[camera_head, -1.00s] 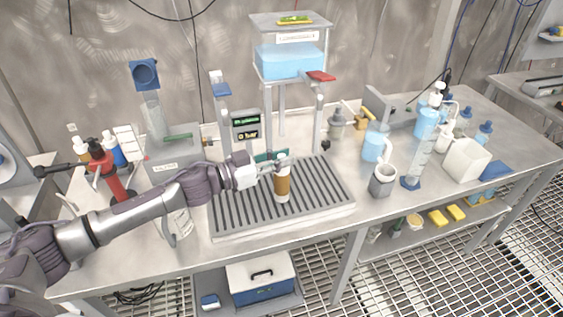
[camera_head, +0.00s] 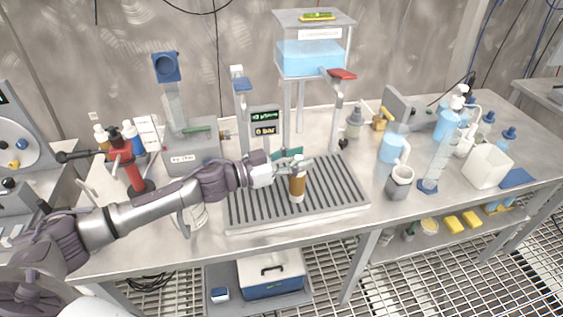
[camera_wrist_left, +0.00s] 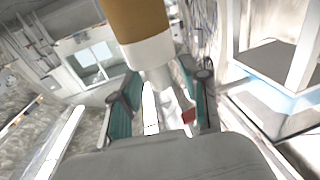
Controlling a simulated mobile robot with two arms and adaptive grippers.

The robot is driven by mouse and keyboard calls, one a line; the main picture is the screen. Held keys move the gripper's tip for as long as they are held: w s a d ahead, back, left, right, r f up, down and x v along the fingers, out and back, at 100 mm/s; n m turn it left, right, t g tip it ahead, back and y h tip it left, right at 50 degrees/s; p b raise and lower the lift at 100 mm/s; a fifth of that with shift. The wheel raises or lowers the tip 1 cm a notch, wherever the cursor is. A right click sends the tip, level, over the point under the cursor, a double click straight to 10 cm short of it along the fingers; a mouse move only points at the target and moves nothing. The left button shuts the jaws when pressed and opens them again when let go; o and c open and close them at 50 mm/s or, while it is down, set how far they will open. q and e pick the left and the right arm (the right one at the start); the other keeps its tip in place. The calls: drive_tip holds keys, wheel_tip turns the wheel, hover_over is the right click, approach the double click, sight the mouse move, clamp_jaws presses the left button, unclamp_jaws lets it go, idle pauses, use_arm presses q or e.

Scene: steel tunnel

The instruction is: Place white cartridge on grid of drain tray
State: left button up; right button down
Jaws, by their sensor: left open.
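The white cartridge (camera_head: 297,186) has a broad brown band and stands about upright on the slatted grid of the drain tray (camera_head: 345,205), near its middle. My left gripper (camera_head: 293,164) is at the cartridge's upper part, reaching in from the left. In the left wrist view the cartridge (camera_wrist_left: 137,22) fills the top middle, brown above a white end. There my left gripper (camera_wrist_left: 162,92) shows its green-padded fingers spread on both sides of the white end. It is open. The cartridge's contact with the grid is small in the picture. My right gripper is out of view.
Behind the tray stand a 0 bar display (camera_head: 265,122) and a frame holding a blue tank (camera_head: 312,58). A grey mug (camera_head: 399,183) and a clear cylinder (camera_head: 437,165) stand to the right. The tray's right part is bare.

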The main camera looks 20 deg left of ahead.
use_arm(q)
drive_tip(key=b+v, duration=0.2)
drive_tip(key=v, duration=1)
drive_tip(key=shift+d, duration=0.1)
